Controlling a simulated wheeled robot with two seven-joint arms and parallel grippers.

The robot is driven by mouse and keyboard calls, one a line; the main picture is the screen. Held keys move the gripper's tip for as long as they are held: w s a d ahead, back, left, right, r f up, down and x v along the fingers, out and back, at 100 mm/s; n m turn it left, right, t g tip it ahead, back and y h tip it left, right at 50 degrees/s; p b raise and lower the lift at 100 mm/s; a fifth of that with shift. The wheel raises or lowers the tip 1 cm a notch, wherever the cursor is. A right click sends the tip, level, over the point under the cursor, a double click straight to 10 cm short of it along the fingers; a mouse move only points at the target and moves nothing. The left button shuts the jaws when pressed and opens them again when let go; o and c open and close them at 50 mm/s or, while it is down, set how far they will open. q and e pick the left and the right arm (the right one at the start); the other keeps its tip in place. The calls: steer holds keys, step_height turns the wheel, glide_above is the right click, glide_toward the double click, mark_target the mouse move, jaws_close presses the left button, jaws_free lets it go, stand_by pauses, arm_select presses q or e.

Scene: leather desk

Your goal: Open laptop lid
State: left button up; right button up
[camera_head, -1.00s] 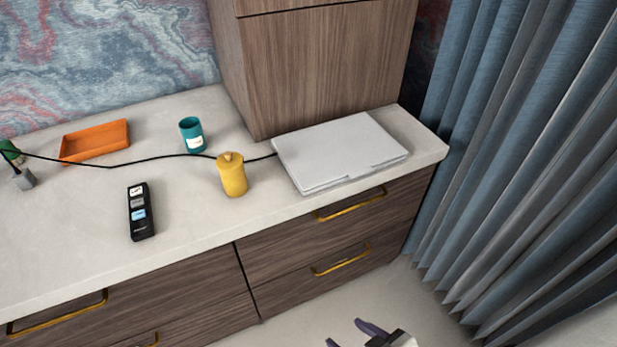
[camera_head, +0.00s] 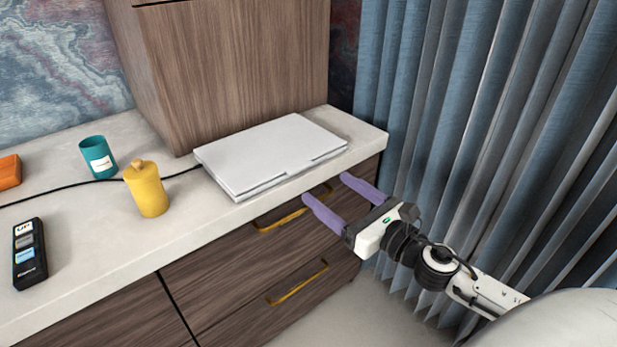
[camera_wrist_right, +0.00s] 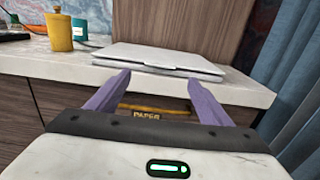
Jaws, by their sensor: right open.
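The closed laptop (camera_head: 270,150) is a flat silver-white slab on the light desk top, near its right end. It also shows in the right wrist view (camera_wrist_right: 160,58), ahead of the fingers. My right gripper (camera_head: 335,188) is open and empty, with two purple fingers pointing at the desk's front edge, in front of the laptop's near right side and apart from it. In the right wrist view the fingers (camera_wrist_right: 157,85) are spread wide, with the desk edge and a drawer handle between them. My left gripper is not in view.
A yellow canister (camera_head: 146,190), teal cup (camera_head: 98,158), black remote (camera_head: 29,255) and orange tray (camera_head: 9,172) stand left of the laptop. A black cable (camera_head: 60,192) runs toward the laptop. A wooden cabinet (camera_head: 230,75) stands behind; curtains (camera_head: 450,120) hang right. Gold handles (camera_head: 297,283) jut from the drawers.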

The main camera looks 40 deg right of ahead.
mark_target(302, 170)
steer(key=w, duration=0.8)
steer(key=shift+w+a, duration=0.15)
steer(key=shift+a, duration=0.15)
